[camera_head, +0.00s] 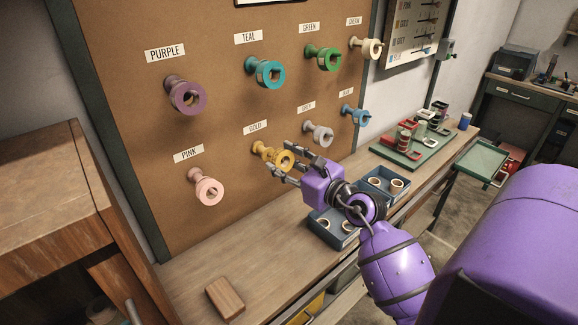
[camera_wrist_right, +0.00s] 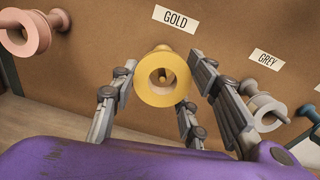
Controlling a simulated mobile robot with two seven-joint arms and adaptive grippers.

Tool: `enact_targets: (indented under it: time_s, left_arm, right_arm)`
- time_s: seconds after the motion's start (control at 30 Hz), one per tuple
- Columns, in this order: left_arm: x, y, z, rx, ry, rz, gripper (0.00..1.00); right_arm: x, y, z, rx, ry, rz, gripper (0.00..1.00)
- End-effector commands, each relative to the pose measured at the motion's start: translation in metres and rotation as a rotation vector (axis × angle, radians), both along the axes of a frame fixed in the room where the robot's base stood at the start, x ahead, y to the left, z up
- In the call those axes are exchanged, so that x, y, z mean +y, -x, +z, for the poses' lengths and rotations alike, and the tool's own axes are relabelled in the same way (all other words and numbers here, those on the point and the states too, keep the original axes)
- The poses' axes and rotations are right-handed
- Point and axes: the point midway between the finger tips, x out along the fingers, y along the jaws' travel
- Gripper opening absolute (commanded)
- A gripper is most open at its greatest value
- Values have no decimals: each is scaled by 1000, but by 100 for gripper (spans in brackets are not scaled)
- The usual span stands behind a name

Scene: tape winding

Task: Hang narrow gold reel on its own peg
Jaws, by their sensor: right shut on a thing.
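The gold reel (camera_head: 284,157) is at the gold peg (camera_head: 259,150) below the GOLD label on the brown board. In the right wrist view the gold reel (camera_wrist_right: 161,92) shows face-on, with its open hole toward me and part of the gold peg (camera_wrist_right: 162,51) behind it. My right gripper (camera_head: 281,169) is at the reel, its fingers on either side and shut on it; it also shows in the right wrist view (camera_wrist_right: 162,92). I cannot tell how far the reel sits on the peg. My left gripper is not in view.
Nearby pegs hold a pink reel (camera_head: 207,189), a grey reel (camera_head: 321,134) and a teal reel (camera_head: 268,73). Blue trays (camera_head: 345,243) stand on the bench below my right arm. A wooden block (camera_head: 225,297) lies at the bench's near left.

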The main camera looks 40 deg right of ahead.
Motion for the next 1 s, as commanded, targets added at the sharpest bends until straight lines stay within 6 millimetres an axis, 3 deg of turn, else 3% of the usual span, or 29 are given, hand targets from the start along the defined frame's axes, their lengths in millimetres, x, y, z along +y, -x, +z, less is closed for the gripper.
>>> enact_targets:
  time_s: [0.5, 1.0]
  left_arm:
    - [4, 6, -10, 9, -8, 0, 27]
    - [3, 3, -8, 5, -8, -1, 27]
  right_arm:
    - [3, -33, -10, 1, 0, 1, 17]
    - [3, -39, -12, 0, 0, 1, 17]
